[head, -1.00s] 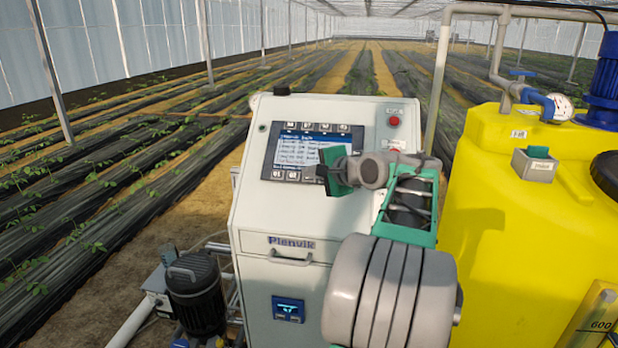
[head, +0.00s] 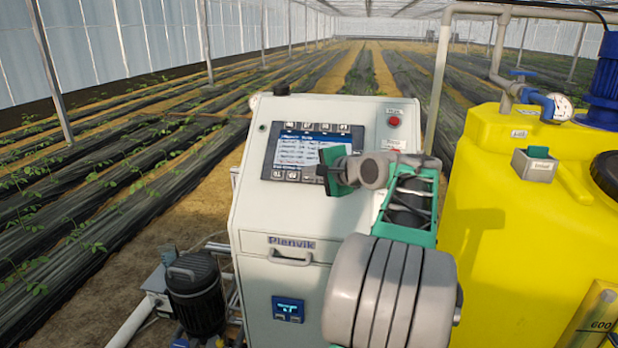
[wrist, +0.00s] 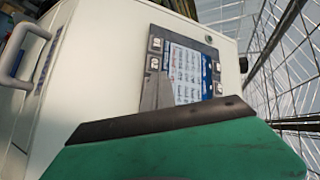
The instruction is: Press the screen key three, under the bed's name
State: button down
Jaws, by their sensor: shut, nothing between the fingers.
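The control panel's screen (head: 297,150) is lit, with a dark blue header and lines of text too small to read. Grey keys run along its top and bottom edges; which is key three cannot be read. My gripper (head: 329,172) is shut and empty in front of the screen's lower right part, hiding the keys there. In the wrist view, my green gripper with its dark edge (wrist: 160,120) fills the bottom. Beyond it are the screen (wrist: 186,75) and two keys at its left end. Whether my fingertips touch the panel cannot be told.
The screen sits in a white cabinet (head: 270,215) with a red button (head: 394,121) to the right of the screen and a handle (head: 290,259) below. A yellow tank (head: 500,230) stands close on the right. A dark pump motor (head: 194,290) is at the lower left.

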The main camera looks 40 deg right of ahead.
jog(key=shift+w+d+f, duration=0.15)
jog(key=shift+d+f, duration=0.05)
jog(key=shift+f, duration=0.1)
jog(key=shift+w+d+f+p, duration=0.15)
jog(key=shift+d+f+p, duration=0.05)
jog(key=shift+f+p, duration=0.15)
dwell(0.8)
jog(key=shift+r, duration=0.15)
jog(key=shift+s+a+r+p, duration=0.3)
jog(key=shift+a+r+p, duration=0.05)
jog(key=shift+a+r, duration=0.1)
jog(key=shift+s+a+r, duration=0.15)
jog(key=shift+r, duration=0.3)
jog(key=shift+s+a+r+p, duration=0.5)
jog(key=shift+a+r, duration=0.1)
jog(key=shift+r, duration=0.15)
jog(key=shift+s+a+r+p, duration=0.4)
jog(key=shift+a+r+p, duration=0.15)
jog(key=shift+r, duration=0.15)
